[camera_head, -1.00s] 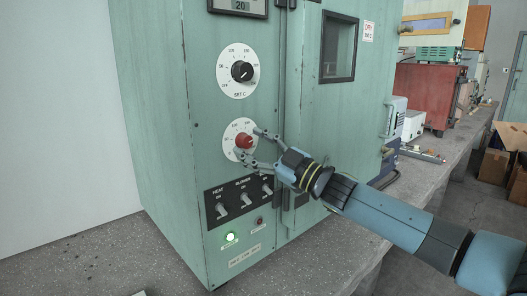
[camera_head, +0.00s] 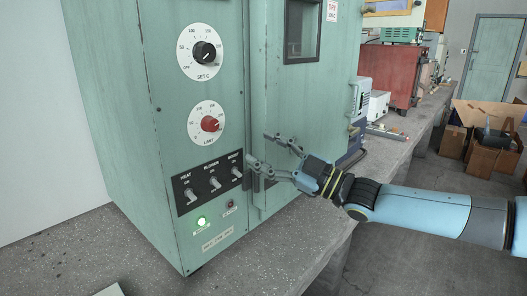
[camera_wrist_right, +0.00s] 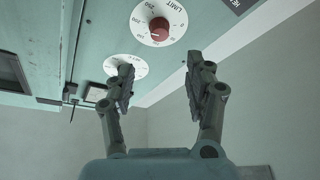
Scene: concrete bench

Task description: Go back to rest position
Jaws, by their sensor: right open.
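My right gripper (camera_head: 257,150) is open and empty in front of the green oven cabinet (camera_head: 125,105), near the seam beside the control panel. Its two fingers also show spread apart in the right wrist view (camera_wrist_right: 160,88). The red limit knob (camera_head: 211,124) sits on its white dial to the left of the gripper, with a clear gap between them. The red knob shows in the right wrist view too (camera_wrist_right: 159,29), beyond the fingertips. My left gripper is not in view.
The black set knob (camera_head: 205,53) is above the red one. Several toggle switches (camera_head: 214,183) and a lit green lamp (camera_head: 202,222) are below. A red cabinet (camera_head: 391,75) and cardboard boxes (camera_head: 487,152) stand further back right.

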